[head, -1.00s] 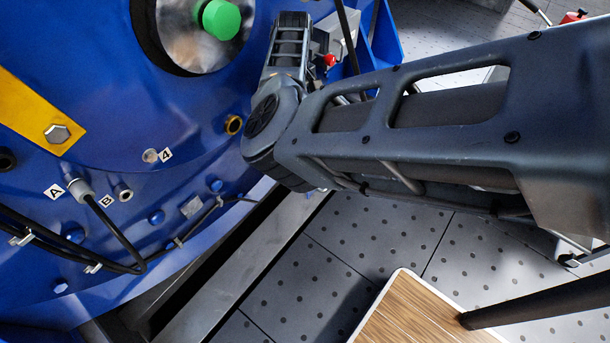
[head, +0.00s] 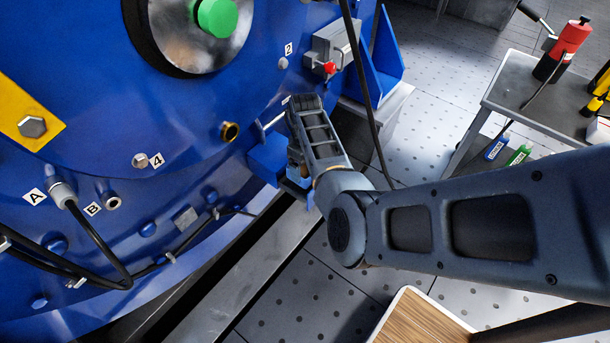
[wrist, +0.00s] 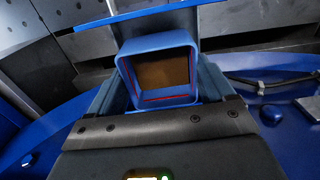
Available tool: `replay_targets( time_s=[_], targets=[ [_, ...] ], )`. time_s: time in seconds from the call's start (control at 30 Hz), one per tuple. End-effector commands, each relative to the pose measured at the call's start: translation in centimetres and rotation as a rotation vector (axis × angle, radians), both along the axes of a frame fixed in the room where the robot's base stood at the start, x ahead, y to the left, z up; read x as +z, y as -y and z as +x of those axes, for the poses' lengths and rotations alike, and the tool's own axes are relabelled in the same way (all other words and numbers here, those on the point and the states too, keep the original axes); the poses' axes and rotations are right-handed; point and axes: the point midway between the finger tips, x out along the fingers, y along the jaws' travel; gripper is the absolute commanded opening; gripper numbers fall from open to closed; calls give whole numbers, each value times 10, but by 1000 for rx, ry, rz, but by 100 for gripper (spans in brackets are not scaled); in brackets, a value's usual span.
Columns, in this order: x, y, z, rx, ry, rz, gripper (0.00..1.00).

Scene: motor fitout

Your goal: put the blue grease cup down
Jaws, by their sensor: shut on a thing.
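The blue grease cup (wrist: 158,72) is squarish, with brown grease inside, and its open mouth faces the wrist camera. My gripper (wrist: 160,92) is shut on it, one finger at each side. In the head view my gripper (head: 299,172) is low beside the big blue motor housing (head: 90,110), close to a small blue ledge (head: 266,160). The cup is mostly hidden there by my wrist. I cannot tell whether the cup touches anything beneath it.
A black cable (head: 362,90) hangs just right of my wrist. A grey block with a red knob (head: 329,68) is above it. A wooden-topped surface (head: 415,322) is at the front.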

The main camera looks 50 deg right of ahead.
Motion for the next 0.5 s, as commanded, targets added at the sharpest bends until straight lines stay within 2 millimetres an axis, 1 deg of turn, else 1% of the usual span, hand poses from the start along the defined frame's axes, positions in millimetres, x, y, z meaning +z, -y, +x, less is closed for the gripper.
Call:
replay_targets(
  time_s=[0.07, 0.3, 0.5],
  targets=[
    [-6, 0, 0, 0, 1, -1, 41],
    [-37, 0, 0, 0, 0, 0, 41],
    [-37, 0, 1, 0, 2, -1, 41]
  ],
)
